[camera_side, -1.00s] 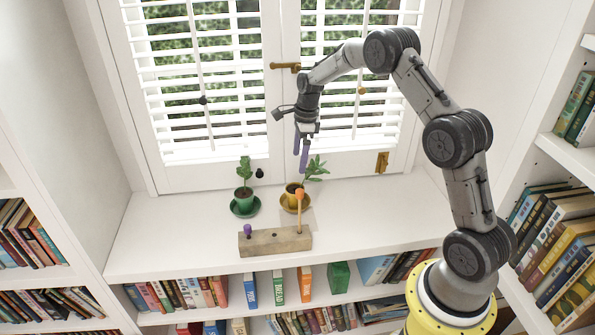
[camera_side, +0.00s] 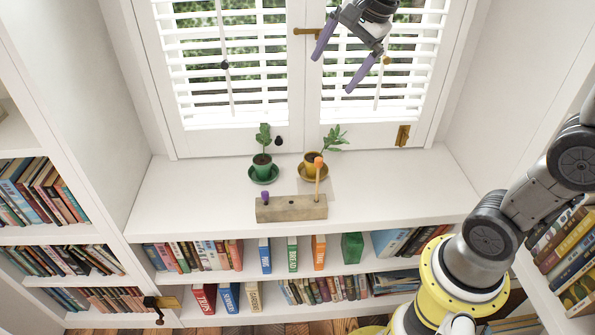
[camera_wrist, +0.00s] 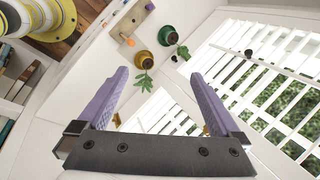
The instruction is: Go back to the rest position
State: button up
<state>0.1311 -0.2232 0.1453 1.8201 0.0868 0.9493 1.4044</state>
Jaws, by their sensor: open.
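My gripper (camera_side: 335,72) is open and empty, its two purple fingers apart. In the side view it hangs high in front of the shuttered window, well above the white sill. In the wrist view (camera_wrist: 160,73) nothing lies between the fingers. My arm rises from the yellow base at the lower right and partly leaves the side view.
On the sill (camera_side: 390,195) stand a green pot (camera_side: 262,164) and a yellow pot (camera_side: 310,163), each with a plant, on saucers. A wooden block (camera_side: 290,211) holds an orange-tipped stick (camera_side: 318,163) and a purple knob (camera_side: 265,197). Books (camera_side: 205,257) fill shelves below.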

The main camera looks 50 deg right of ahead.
jog(key=s+a+n+t, duration=0.1)
jog(key=s+a+n, duration=0.2)
jog(key=s+n, duration=0.65)
jog(key=s+f+n, duration=0.7)
jog(key=s+n, duration=0.1)
jog(key=s, duration=0.2)
jog(key=shift+f+g, duration=0.3)
jog(key=shift+a, duration=0.1)
